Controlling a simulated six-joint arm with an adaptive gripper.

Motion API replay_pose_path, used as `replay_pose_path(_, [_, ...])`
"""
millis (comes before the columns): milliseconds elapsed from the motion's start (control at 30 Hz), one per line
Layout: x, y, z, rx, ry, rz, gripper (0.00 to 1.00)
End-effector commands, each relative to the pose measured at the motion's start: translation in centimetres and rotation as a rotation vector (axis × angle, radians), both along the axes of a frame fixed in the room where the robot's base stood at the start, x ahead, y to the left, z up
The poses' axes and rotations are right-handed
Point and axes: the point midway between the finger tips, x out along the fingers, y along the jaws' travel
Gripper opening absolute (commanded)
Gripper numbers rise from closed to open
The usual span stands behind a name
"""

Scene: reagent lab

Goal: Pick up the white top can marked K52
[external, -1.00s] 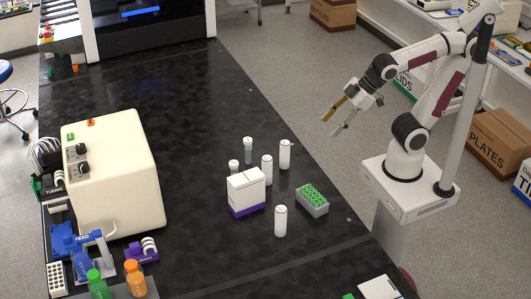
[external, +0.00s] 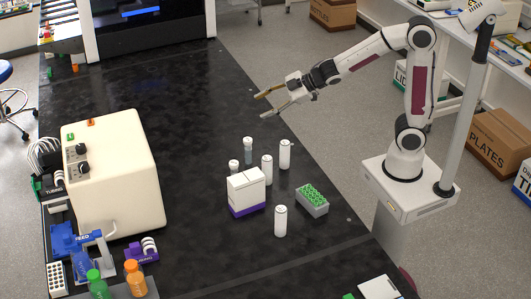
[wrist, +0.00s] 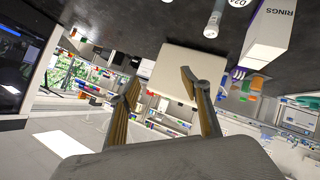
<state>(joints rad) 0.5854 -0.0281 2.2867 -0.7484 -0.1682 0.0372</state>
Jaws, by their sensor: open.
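Several slim cans with white tops stand upright on the black bench in the external view. One can (external: 285,155) is at the back right, one with a grey-blue body (external: 248,152) at the back, one (external: 267,170) in the middle, one (external: 234,168) partly behind a white box, and one (external: 280,222) in front. Their marks are too small to read, so I cannot tell which is K52. My gripper (external: 260,106) is open and empty above the bench, beyond the cans. In the wrist view its fingers (wrist: 160,80) are apart, with a can (wrist: 214,25) at the top.
A white box with a purple base (external: 246,191) stands among the cans; it reads RINGS in the wrist view (wrist: 270,30). A grey rack with green caps (external: 312,200) is to its right. A large cream machine (external: 112,170) stands at left.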

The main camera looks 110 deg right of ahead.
Motion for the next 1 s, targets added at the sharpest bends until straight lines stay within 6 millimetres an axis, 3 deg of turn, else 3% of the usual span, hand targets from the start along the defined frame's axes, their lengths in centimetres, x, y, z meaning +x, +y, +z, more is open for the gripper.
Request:
replay_pose_path(200, [1.6, -3.3, -2.4, -0.020, -0.025, 0.073, 0.47])
replay_pose_path(500, [2.4, -6.4, -6.3, -0.007, -0.069, 0.195, 0.47])
replay_pose_path(767, [1.6, -8.1, -10.0, 0.048, -0.123, 0.304, 0.47])
replay_pose_path(1000, [-0.4, -8.7, -13.3, 0.129, -0.191, 0.403, 0.47])
